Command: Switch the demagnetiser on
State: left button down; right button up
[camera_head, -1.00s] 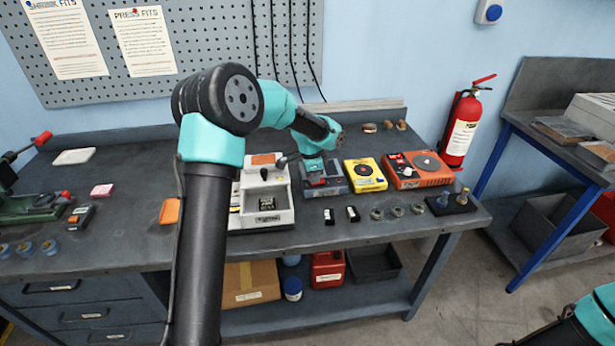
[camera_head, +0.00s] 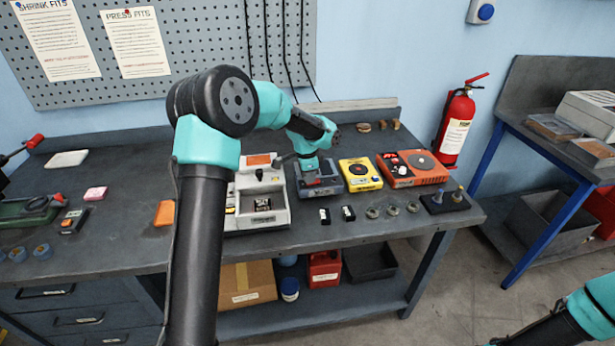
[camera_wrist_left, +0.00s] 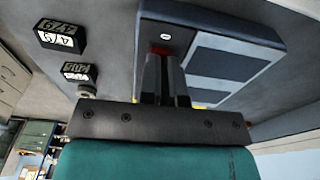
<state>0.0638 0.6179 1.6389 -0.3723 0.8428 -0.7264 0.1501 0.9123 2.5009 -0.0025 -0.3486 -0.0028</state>
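A blue-grey box with dark pads on top, which seems to be the demagnetiser (camera_head: 332,184), stands on the bench right of the white machine. My left gripper (camera_head: 310,177) is over the near left part of the box. In the left wrist view its fingers (camera_wrist_left: 164,62) are together, with nothing seen between them. Contact with the switch cannot be told. My right gripper is out of view.
A white machine (camera_head: 262,205) stands close on the left. A yellow box (camera_head: 361,175) and an orange unit (camera_head: 412,168) stand to the right. Two small black blocks (camera_head: 336,214) and several rings (camera_head: 393,209) lie in front.

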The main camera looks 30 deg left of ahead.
pick_arm(q)
jog(key=shift+w+d+f, duration=0.15)
jog(key=shift+d+f, duration=0.25)
jog(key=shift+d, duration=0.25)
jog(key=shift+r, duration=0.1)
jog(key=shift+w+d+r, duration=0.1)
jog(key=shift+w+r, duration=0.05)
jog(key=shift+r, duration=0.4)
notch_tip(320, 180, up, 14)
jog(key=s+a, duration=0.1)
jog(key=a, duration=0.1)
jog(key=shift+f, duration=0.25)
